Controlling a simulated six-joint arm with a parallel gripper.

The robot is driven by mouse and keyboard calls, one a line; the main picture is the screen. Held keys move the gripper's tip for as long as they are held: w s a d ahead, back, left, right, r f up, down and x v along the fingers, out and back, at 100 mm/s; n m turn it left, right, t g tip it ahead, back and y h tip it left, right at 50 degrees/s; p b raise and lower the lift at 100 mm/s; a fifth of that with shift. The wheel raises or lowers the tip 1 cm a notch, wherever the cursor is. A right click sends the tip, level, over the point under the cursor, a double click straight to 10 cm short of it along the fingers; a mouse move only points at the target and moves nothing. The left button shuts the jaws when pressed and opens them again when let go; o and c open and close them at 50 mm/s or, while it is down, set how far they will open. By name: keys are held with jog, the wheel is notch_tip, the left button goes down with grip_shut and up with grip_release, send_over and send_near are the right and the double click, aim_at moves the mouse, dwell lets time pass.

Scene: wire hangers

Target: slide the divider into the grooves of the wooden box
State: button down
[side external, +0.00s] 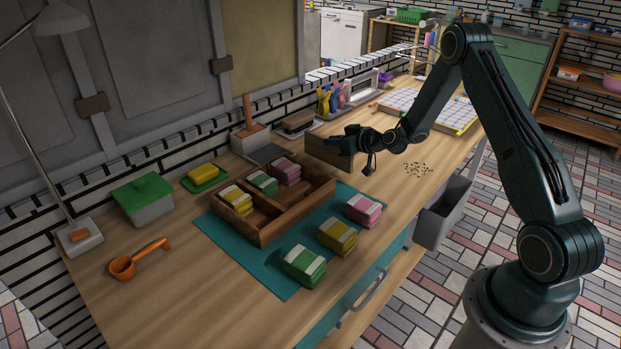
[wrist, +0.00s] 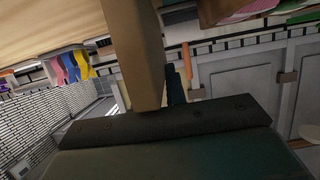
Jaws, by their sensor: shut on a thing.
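The wooden box (side external: 262,238) stands on a teal mat (side external: 262,266), open at the top, with packets in its back compartments. The front part of the box looks empty; its grooves are too small to make out. My gripper (side external: 347,143) is shut on the divider (side external: 324,151), a flat brown board, and holds it to the right of the box and apart from it. In the wrist view the divider (wrist: 135,45) rises from my gripper (wrist: 160,105), with a dark finger beside it.
Green (side external: 304,266), yellow (side external: 337,235) and pink (side external: 363,209) packet stacks lie on the mat before the box. An orange scoop (side external: 135,259), green-lidded tin (side external: 144,200) and brush with dustpan (side external: 251,137) stand around. Dark bits (side external: 418,169) lie on the table at right.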

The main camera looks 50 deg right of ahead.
notch_tip(320, 180, up, 17)
dwell(0.5)
dwell(0.5)
jog(key=a+f, duration=0.3)
jog(key=a, duration=0.5)
jog(key=a+f, duration=0.3)
jog(key=a, duration=0.6)
jog(key=shift+w+a+f, duration=0.25)
jog(key=shift+w+f, duration=0.05)
jog(key=shift+f, duration=0.1)
jog(key=shift+f, duration=0.15)
jog(key=shift+f, duration=2.7)
jog(key=shift+f, duration=1.65)
